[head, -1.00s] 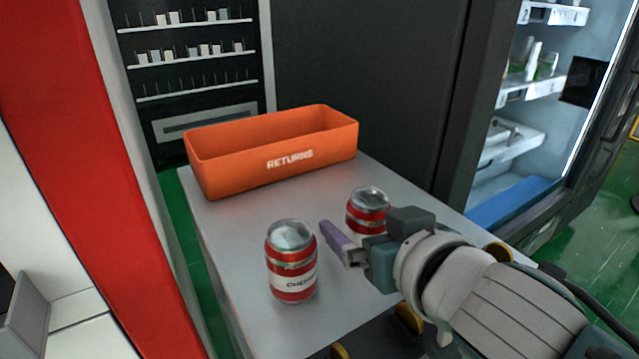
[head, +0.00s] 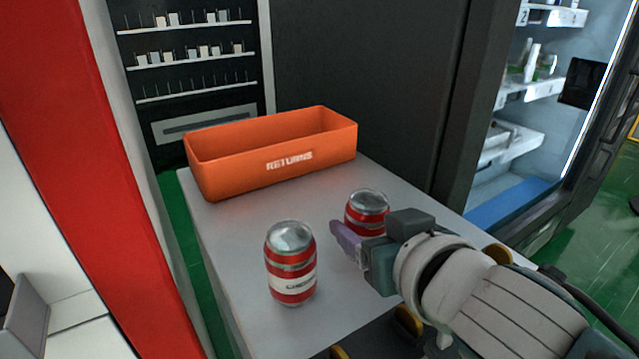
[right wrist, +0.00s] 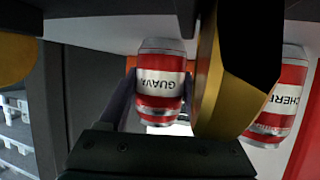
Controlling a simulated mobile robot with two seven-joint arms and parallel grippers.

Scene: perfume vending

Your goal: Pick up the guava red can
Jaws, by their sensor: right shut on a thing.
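The guava can (head: 367,208), red with a white band and silver top, stands on the grey table. In the right wrist view it appears upside down with its GUAVA label (right wrist: 160,82) showing. My right gripper (head: 352,242) is shut on this can, one purple finger on each side of it in the wrist view. The gripper hides the can's lower part in the head view. A second red and white can (head: 291,262) stands apart to the left; its label, partly seen as "CHER" in the wrist view (right wrist: 285,95), is cut off. My left gripper is out of view.
An orange RETURNS bin (head: 240,172), empty as far as I see, stands at the table's back. A dark cabinet (head: 365,90) rises behind, with an open lit fridge (head: 525,130) at right. The table (head: 240,230) is clear between the bin and cans.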

